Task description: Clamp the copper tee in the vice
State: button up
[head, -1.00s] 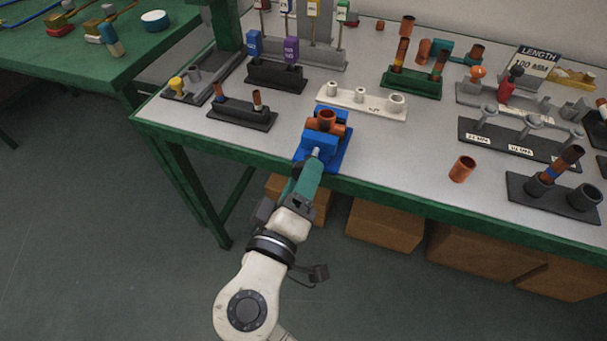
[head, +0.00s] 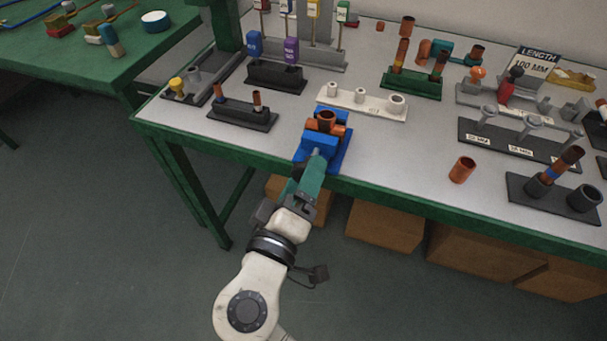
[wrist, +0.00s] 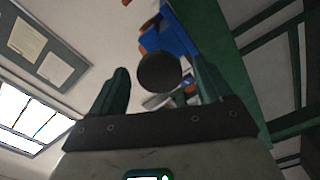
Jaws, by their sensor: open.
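The blue vice (head: 333,158) stands at the front edge of the workbench. The copper tee (head: 326,122) sits at the top of the vice, between its blue blocks, with one opening facing up. Whether the jaws press on it I cannot tell. My gripper (head: 317,158) is at the front of the vice, pointing at it from below and in front. In the wrist view, the teal fingers are apart, with a dark round knob (wrist: 158,73) showing between them. The blue vice (wrist: 172,35) is beyond it. Contact between fingers and knob is not clear.
A white holder (head: 362,100) stands behind the vice, and a dark rack (head: 242,114) to its left. A loose copper piece (head: 462,169) stands to the right. The bench top between it and the vice is clear. Cardboard boxes (head: 385,225) sit under the bench.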

jog(key=shift+r, duration=0.1)
jog(key=n+p, duration=0.5)
jog(key=p, duration=0.1)
jog(key=shift+n, duration=0.3)
jog(key=shift+c, duration=0.3)
jog(key=c, duration=1)
